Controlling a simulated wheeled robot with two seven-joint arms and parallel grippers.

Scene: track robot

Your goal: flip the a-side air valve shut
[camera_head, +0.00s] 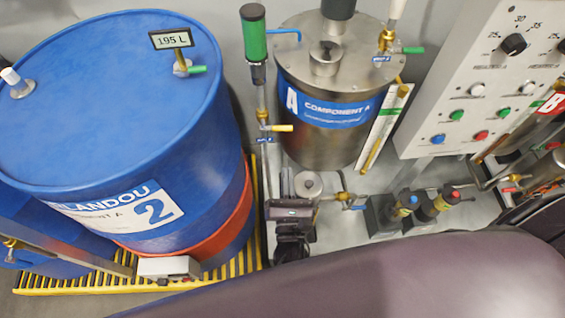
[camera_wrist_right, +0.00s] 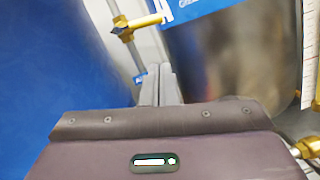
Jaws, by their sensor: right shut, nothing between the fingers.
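A brass valve with a yellow lever (camera_head: 280,128) sits on the vertical pipe between the blue drum and the steel component A tank. Its lever points out to the right, and a small blue tag hangs below it. The valve (camera_wrist_right: 128,28) also shows at the top left of the right wrist view. Another valve with a green lever (camera_head: 411,50) is on the tank's lid, with a blue tag too small to read. My right gripper (camera_head: 285,180) is below the yellow lever, apart from it. Its fingers (camera_wrist_right: 163,72) are shut and empty. My left gripper is not in view.
The blue drum (camera_head: 100,90) stands close on the left, on a yellow grate (camera_head: 245,260). The steel tank (camera_head: 318,150) is close on the right. A control panel (camera_head: 470,80) with knobs and buttons is further right. My dark arm covers the lower foreground.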

